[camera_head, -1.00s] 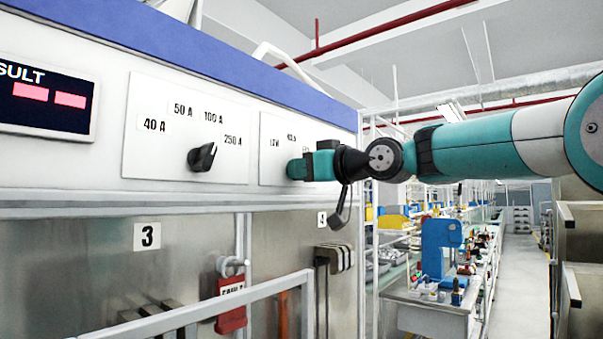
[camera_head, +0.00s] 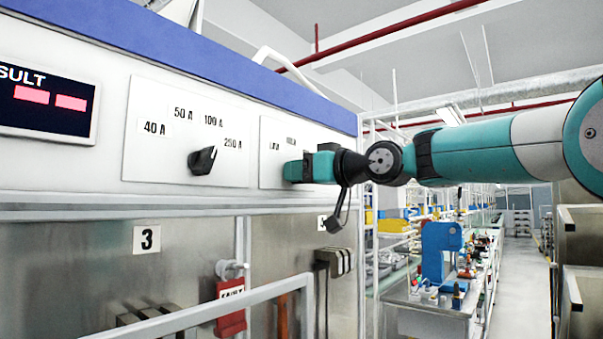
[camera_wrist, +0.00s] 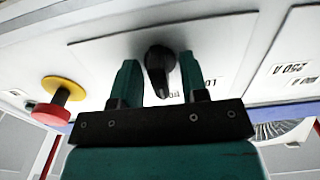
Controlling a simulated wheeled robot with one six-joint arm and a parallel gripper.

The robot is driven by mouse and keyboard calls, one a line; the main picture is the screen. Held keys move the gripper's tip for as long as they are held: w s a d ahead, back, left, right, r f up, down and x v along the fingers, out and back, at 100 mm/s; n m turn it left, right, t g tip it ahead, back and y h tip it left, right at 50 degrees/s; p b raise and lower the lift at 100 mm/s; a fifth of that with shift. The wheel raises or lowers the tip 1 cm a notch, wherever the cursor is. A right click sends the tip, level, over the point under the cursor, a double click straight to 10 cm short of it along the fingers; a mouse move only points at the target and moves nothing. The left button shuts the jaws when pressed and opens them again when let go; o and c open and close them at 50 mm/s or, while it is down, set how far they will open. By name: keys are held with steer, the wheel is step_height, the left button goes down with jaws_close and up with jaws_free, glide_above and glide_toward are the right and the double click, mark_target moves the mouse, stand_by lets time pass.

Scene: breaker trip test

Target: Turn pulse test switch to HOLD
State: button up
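The pulse test switch is a black knob (camera_wrist: 160,66) on a white panel plate (camera_wrist: 110,50) in the wrist view. It sits between the two teal fingers of my gripper (camera_wrist: 159,84), with a gap on each side, so my gripper is open around it. The knob's pointer end is toward the gripper in that picture; the label near it is partly hidden. In the head view my gripper (camera_head: 292,171) is at the right-hand plate (camera_head: 268,150) and hides the knob. Small labels show above it, one reading LOW and one too small to read surely.
A second black dial (camera_head: 203,160) with current labels is on the plate to the left. A display (camera_head: 45,100) shows red blocks. In the wrist view a red button with a yellow collar (camera_wrist: 60,95) stands out at left. A rail (camera_head: 200,306) crosses below the panel.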

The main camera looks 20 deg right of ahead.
steer(key=shift+s, duration=0.1)
steer(key=b+v, duration=0.6)
steer(key=v, duration=1.1)
steer(key=shift+b, duration=0.35)
steer(key=shift+s+d, duration=0.1)
steer(key=shift+d, duration=0.05)
